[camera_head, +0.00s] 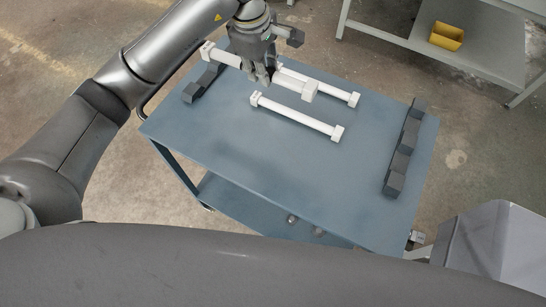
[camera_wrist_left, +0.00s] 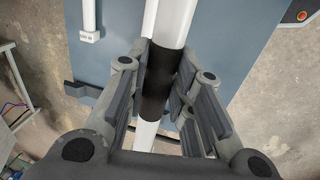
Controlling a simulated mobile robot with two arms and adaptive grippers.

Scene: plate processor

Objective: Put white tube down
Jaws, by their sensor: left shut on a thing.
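My left gripper (camera_head: 260,76) is shut on a white tube (camera_head: 228,58) near its middle, over the far part of the blue cart top. The tube has block-like white ends; its right end (camera_head: 310,91) points toward the cart's middle. In the left wrist view the tube (camera_wrist_left: 170,22) runs between the fingers (camera_wrist_left: 160,85), with a black band (camera_wrist_left: 158,72) at the grip. I cannot tell whether it touches anything below. A second white tube (camera_head: 294,117) lies nearer on the cart. A third white tube (camera_head: 330,88) lies behind the held one, partly hidden. My right gripper is out of view.
The blue cart (camera_head: 250,165) has a clear front half. A dark notched rack (camera_head: 203,84) stands at its left, close under the held tube's left end. Another dark rack (camera_head: 404,150) stands along the right edge. A grey shelf with a yellow bin (camera_head: 446,36) is behind.

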